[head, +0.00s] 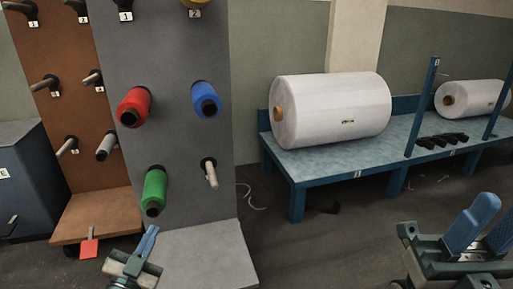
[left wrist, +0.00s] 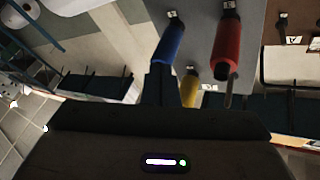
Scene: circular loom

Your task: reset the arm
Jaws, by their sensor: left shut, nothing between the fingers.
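My left gripper (head: 149,240) is low in the head view, in front of the grey panel's base, with its blue fingers together and nothing held. Its dark fingers (left wrist: 158,86) also show in the left wrist view, which looks upside down. My right gripper (head: 488,228) is at the lower right of the head view, its two blue fingers apart with nothing seen between them. The grey panel (head: 165,60) carries a red spool (head: 134,107), a blue spool (head: 207,99) and a green spool (head: 154,190) on pegs. A bare-looking pale peg (head: 211,174) is at lower right.
A yellow spool (left wrist: 190,88) shows in the left wrist view. A brown peg panel (head: 60,110) stands left, with a red tag (head: 89,248) at its base. A blue table (head: 335,160) bears large white rolls (head: 330,108). The floor between is mostly open.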

